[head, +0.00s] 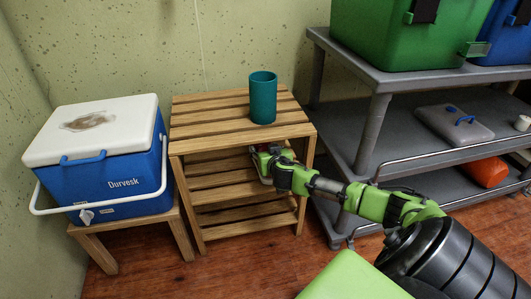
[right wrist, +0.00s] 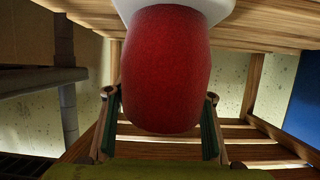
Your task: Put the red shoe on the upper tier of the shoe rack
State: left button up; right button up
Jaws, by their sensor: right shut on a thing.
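The wooden slatted shoe rack (head: 185,147) stands against the wall, with a top and slatted tiers below it. My right gripper (head: 263,158) reaches in at the rack's right front, just under the top. It is shut on the red shoe (right wrist: 165,70). In the right wrist view the shoe lies between the two fingers (right wrist: 160,125), its white sole at the picture's top near wooden slats. In the head view the shoe is mostly hidden by my gripper. Whether the sole touches the slats I cannot tell. My left gripper is not in view.
A teal cup (head: 263,98) stands on the rack's top. A blue cooler (head: 120,180) with a white lid sits on a stool (head: 180,228) to the left. A grey shelf unit (head: 345,130) stands close on the right, beside my right arm. The rack's left part is clear.

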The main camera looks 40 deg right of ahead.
jog(key=o, duration=1.7)
